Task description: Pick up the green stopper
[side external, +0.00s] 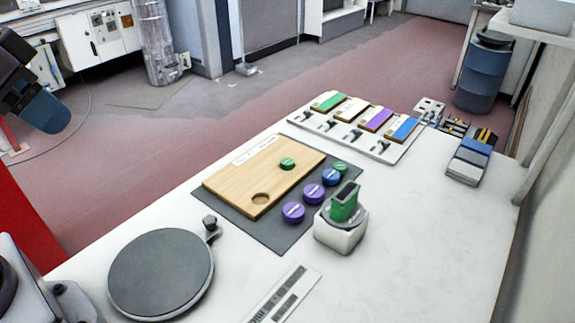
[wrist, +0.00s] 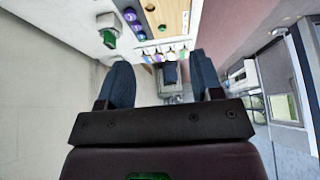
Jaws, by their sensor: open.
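In the side view, a green round stopper (side external: 287,163) sits on the wooden board (side external: 232,178). A second green stopper (side external: 341,168) lies on the grey mat (side external: 272,236), at the far end of a row with a blue stopper (side external: 331,177) and two purple ones (side external: 293,212). In the wrist view, a green stopper (wrist: 162,28) shows on the board near the top. My gripper (side external: 40,108) is raised at the upper left in the side view, far from the stoppers. In the wrist view, its fingers (wrist: 160,60) are apart with nothing held.
A white block with a green upright piece (side external: 344,205) stands right of the mat. A round grey disc (side external: 160,272) is at front left. A white plate with colour-topped blocks (side external: 352,144) and a grey-blue device (side external: 470,160) stand at the back. The table's right part is clear.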

